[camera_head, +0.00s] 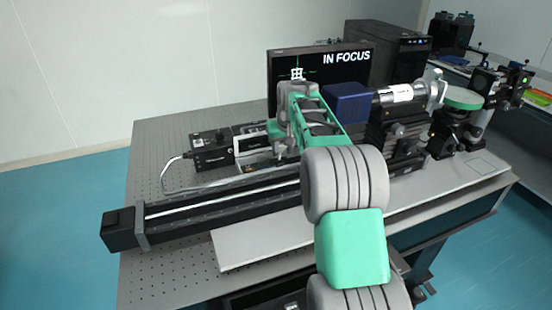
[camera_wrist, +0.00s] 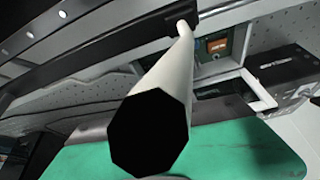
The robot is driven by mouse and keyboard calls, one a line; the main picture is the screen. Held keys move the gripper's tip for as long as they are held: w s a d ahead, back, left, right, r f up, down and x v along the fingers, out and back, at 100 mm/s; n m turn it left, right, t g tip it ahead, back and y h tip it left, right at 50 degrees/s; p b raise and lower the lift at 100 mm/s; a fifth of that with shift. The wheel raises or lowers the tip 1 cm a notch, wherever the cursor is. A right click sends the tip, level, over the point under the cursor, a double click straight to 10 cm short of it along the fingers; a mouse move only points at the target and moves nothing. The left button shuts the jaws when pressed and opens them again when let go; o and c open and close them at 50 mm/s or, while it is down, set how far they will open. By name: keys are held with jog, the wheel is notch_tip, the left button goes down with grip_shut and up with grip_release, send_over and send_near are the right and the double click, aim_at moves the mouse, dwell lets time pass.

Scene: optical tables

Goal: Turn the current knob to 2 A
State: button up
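My gripper (camera_head: 282,142) is at the end of my green and grey arm, close to the instruments at the middle of the table; its fingers are too small and hidden to tell open from shut. Just left of it sits a black box (camera_head: 212,154) with a small raised part on top and a white cable. A white-fronted unit (camera_head: 252,144) stands beside the gripper. In the wrist view, a black box with faint lettering (camera_wrist: 297,93) is at the right. No current knob or its setting can be made out in either view.
A long black rail (camera_head: 225,203) crosses the perforated table (camera_head: 150,160). A monitor (camera_head: 345,62) reading "IN FOCUS" stands behind my arm. A blue block (camera_head: 347,101) and optical mounts are at the right. A pale cylinder with a black end (camera_wrist: 150,125) blocks much of the wrist view.

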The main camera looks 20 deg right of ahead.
aim_at(281, 159)
jog(key=x, duration=0.5)
jog(key=shift+d+f, duration=0.1)
grip_shut()
